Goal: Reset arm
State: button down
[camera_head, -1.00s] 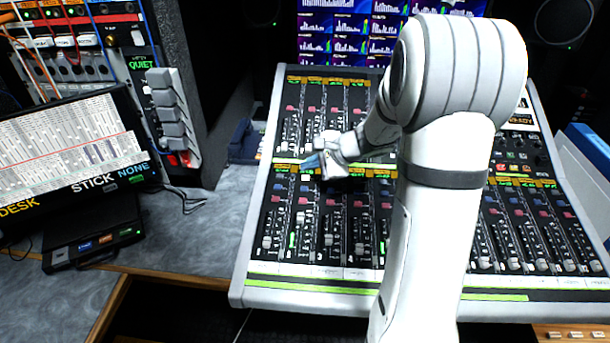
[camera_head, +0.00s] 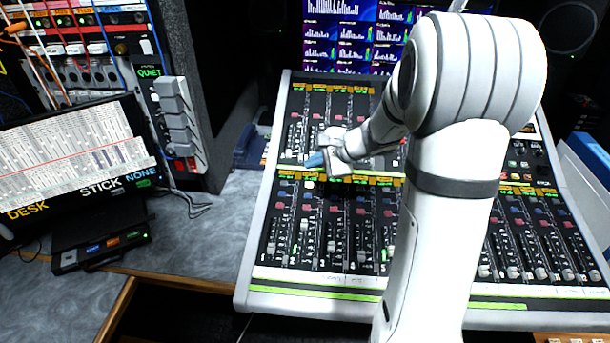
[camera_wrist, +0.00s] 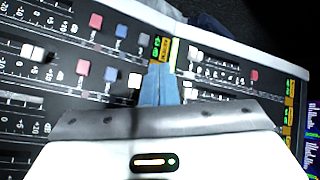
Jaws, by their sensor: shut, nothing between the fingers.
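My gripper (camera_head: 316,160) is over the left part of the mixing console (camera_head: 310,285), near the band between its upper and lower fader banks. In the wrist view its blue fingers (camera_wrist: 159,88) are together, with nothing held between them. The fingers are above the console surface; I cannot tell how large the gap is. My white arm rises in front of the console and hides much of its middle.
A tilted screen (camera_head: 70,160) and a small black box with lit buttons (camera_head: 105,243) stand on the grey desk at left. A rack with grey levers (camera_head: 175,110) stands behind them. Monitors (camera_head: 350,35) are at the back. Bare desk (camera_head: 215,235) lies left of the console.

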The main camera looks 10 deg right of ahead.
jog(key=s+r+n+g+h+p, duration=0.1)
jog(key=s+r+n+g+h, duration=0.1)
jog(key=s+n, duration=0.5)
jog(key=s+a+r+n+g+h+p, duration=0.1)
jog(key=s+r+n+h, duration=0.4)
jog(key=s, duration=1.5)
jog(key=n+g, duration=0.1)
jog(key=n, duration=0.2)
jog(key=shift+s+n, duration=0.2)
jog(key=shift+n, duration=0.1)
